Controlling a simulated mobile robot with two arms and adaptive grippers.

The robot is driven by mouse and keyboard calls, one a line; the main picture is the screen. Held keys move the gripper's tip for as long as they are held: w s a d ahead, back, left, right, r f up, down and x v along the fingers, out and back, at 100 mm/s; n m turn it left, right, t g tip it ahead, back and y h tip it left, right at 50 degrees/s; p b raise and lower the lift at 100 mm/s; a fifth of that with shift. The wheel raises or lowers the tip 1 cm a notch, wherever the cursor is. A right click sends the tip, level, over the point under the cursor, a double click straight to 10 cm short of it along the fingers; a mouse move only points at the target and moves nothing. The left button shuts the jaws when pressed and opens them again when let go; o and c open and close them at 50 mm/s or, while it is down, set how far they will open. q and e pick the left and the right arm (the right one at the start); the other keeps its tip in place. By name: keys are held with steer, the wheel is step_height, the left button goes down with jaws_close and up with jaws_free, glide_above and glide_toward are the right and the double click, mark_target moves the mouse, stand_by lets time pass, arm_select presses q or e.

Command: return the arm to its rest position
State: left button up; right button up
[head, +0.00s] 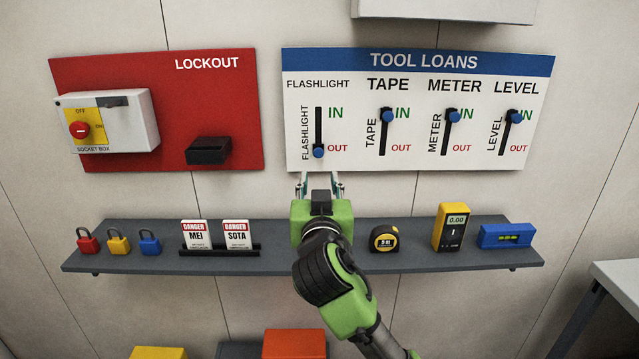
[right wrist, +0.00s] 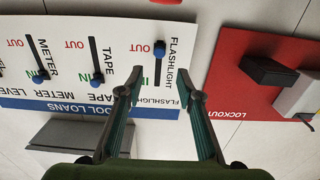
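My right arm reaches up from the bottom of the head view, with its green and black links in front of the shelf (head: 430,257). My right gripper (head: 320,182) is just below the flashlight slot of the TOOL LOANS board (head: 350,160). In the right wrist view the right gripper (right wrist: 160,82) has its two fingers apart with nothing between them. The flashlight knob (head: 318,151) is at OUT, just above the fingertips in the head view. The tape knob (head: 387,116), meter knob (head: 454,116) and level knob (head: 516,117) are at IN. My left gripper is not in view.
The shelf holds padlocks (head: 118,243), danger tags (head: 196,233), a tape measure (head: 384,239), a yellow meter (head: 452,227) and a blue level (head: 506,236). My arm hides part of it. A red LOCKOUT board (head: 220,110) hangs left. A table (head: 618,275) stands at right.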

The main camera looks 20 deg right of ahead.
steer(key=shift+s, duration=0.1)
steer(key=s+d+f+n+g+y, duration=0.1)
steer(key=s+f+g, duration=0.2)
steer(key=s+f, duration=0.65)
steer(key=s+d+f+n+g+y, duration=0.15)
steer(key=s+f+g, duration=0.25)
steer(key=f, duration=1.1)
steer(key=s+f+n+g+y, duration=0.1)
steer(key=s+f+g, duration=0.1)
steer(key=s+f, duration=0.45)
steer(key=s+a+f+n+g+y, duration=0.1)
steer(key=s+f+g, duration=0.25)
steer(key=s, duration=0.65)
steer(key=s+f+n+g+y, duration=0.1)
steer(key=s+f+g, duration=0.1)
steer(key=s+f, duration=0.8)
steer(key=f, duration=1.9)
steer(key=s+d+f+g, duration=0.2)
steer(key=s+d+f, duration=0.1)
steer(key=s+f, duration=1.4)
steer(key=shift+s+f, duration=0.25)
steer(key=shift+s, duration=0.05)
